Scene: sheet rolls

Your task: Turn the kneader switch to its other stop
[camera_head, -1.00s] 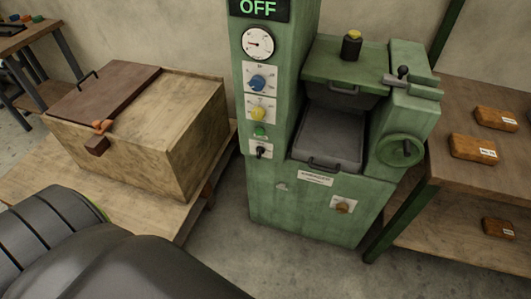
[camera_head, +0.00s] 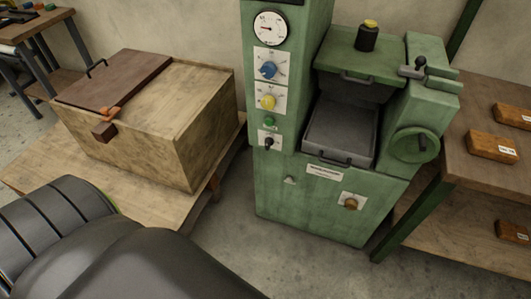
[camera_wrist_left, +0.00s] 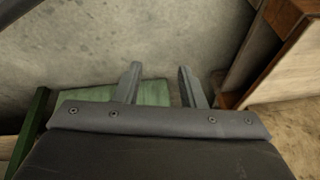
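The green machine (camera_head: 318,195) stands in the middle of the head view. Its left column carries a gauge (camera_head: 270,28), a blue knob (camera_head: 268,70), a yellow knob (camera_head: 267,102), a green button (camera_head: 269,122) and a small black toggle (camera_head: 268,143). An orange-brown knob (camera_head: 351,203) sits on a white plate low on its front. I cannot read which control is the kneader switch. My left gripper (camera_wrist_left: 158,76) is open and empty in the left wrist view, its fingers apart before a grey surface and a green surface. My right gripper is not in view.
A wooden box (camera_head: 180,115) with a brown lid (camera_head: 110,78) sits on a low wooden table at left. A wooden shelf (camera_head: 446,250) with brown blocks (camera_head: 491,146) stands at right. Concrete floor (camera_head: 290,265) is free before the machine. My dark arm covers the lower left.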

